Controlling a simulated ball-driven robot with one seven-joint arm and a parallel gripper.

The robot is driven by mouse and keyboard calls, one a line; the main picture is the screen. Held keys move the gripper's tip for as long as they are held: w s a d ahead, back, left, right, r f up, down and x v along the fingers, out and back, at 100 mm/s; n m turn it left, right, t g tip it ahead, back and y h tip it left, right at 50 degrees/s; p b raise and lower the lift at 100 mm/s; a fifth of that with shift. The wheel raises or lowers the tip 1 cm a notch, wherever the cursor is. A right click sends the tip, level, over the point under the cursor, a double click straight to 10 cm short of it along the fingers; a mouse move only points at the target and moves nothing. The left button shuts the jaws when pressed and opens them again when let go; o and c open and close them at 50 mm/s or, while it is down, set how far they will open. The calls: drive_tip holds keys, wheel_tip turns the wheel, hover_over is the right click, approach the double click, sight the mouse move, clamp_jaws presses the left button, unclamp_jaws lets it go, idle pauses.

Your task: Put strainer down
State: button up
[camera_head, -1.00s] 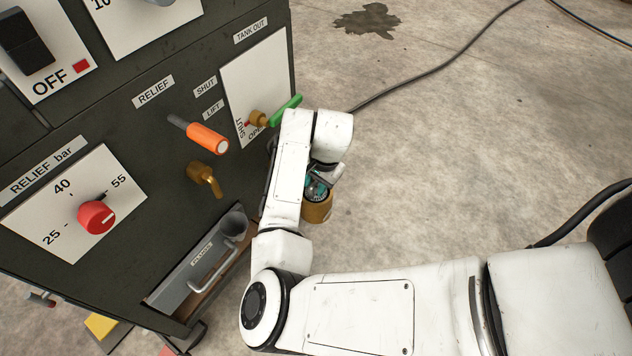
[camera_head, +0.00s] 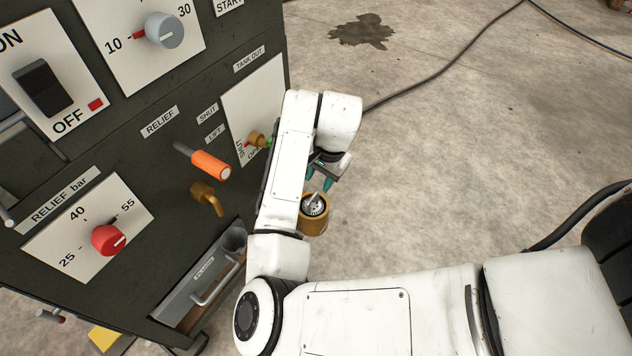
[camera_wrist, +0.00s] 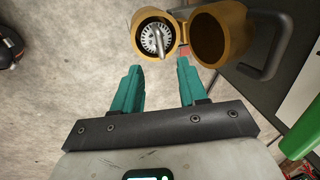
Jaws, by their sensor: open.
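The strainer (camera_wrist: 154,38) is a pale perforated disc with a metal stem. It sits inside a brass-coloured cup (camera_wrist: 138,22) in the wrist view. A second brass-coloured cup (camera_wrist: 220,40) beside it looks empty and dark inside. My gripper (camera_wrist: 160,66) is open, its teal fingers apart with nothing between them, just short of the strainer's cup in that view. In the head view the strainer (camera_head: 314,204) shows in its cup (camera_head: 315,226), below my gripper (camera_head: 322,174). My arm hides the second cup there.
A dark cabinet with an orange lever (camera_head: 211,165), a brass spout (camera_head: 207,199), a red knob (camera_head: 108,240) and an open drawer (camera_head: 205,285) stands left. A green handle (camera_wrist: 304,128) is close by at right in the wrist view.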

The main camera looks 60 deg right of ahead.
drive_tip(key=s+d+r+n+h, duration=0.4)
drive_tip(key=d+r+n, duration=0.2)
drive_tip(key=d+n, duration=0.1)
drive_tip(key=s+a+f+n+y, duration=0.1)
drive_tip(key=s+a+f+n, duration=0.2)
drive_tip(key=a, duration=0.4)
drive_tip(key=s+a+f+n+y, duration=0.1)
drive_tip(key=s+a+f+n, duration=0.2)
drive_tip(key=s+a+f, duration=0.2)
drive_tip(key=s+a+f+n+g+y, duration=0.1)
drive_tip(key=s+a+f+n, duration=0.3)
drive_tip(key=s+a, duration=0.2)
drive_tip(key=a, duration=0.2)
drive_tip(key=shift+a+f+y, duration=0.15)
drive_tip(key=shift+a+y, duration=0.15)
wheel_tip(320, 180, up, 23)
drive_tip(key=p, duration=2.3)
